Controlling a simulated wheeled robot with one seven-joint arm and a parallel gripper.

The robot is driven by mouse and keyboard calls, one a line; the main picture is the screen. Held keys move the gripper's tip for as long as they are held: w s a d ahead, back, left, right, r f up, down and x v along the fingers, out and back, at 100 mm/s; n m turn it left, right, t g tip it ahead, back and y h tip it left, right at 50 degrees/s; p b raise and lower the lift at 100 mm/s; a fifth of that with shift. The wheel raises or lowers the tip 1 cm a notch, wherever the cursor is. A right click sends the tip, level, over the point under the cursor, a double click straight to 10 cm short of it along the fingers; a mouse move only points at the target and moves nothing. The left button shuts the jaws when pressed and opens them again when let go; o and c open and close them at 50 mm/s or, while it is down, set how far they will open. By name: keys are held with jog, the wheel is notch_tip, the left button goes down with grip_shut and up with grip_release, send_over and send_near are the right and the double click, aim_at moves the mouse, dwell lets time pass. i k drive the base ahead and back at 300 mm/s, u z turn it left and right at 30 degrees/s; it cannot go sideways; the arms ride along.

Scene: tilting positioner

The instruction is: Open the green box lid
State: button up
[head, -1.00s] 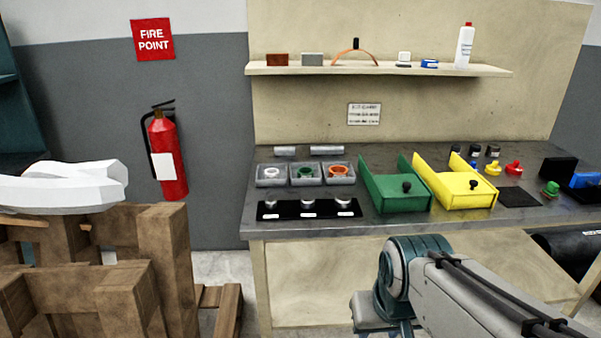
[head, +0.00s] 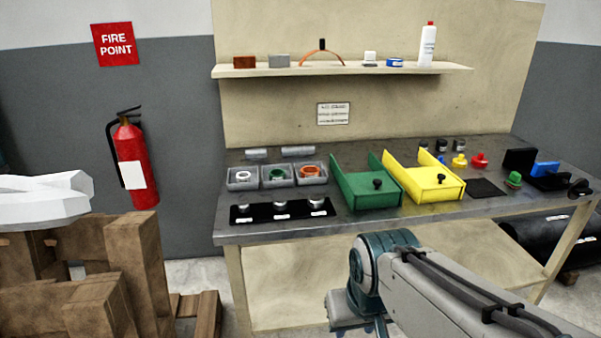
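The green box (head: 363,200) stands on the grey bench top, right of centre in the head view. It has a raised green side panel at its left and a black knob (head: 377,184) near its front. I cannot tell from here how its lid sits. A similar yellow box (head: 432,187) with a black knob stands close at its right. My gripper is not in view; only grey and teal links of my arm show below the bench edge.
Left of the green box are three grey trays (head: 243,185) holding rings and a black strip (head: 254,220) with round metal pieces. A shelf (head: 340,72) with small items hangs above. Wooden pallets (head: 134,260) stand at the left. The bench front edge lies before the boxes.

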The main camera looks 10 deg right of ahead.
aim_at(369, 183)
jog(key=k, duration=0.5)
jog(key=z, duration=1.2)
jog(key=i, duration=1.4)
jog(key=u, duration=0.8)
jog(key=i, duration=0.25)
jog(key=u, duration=0.4)
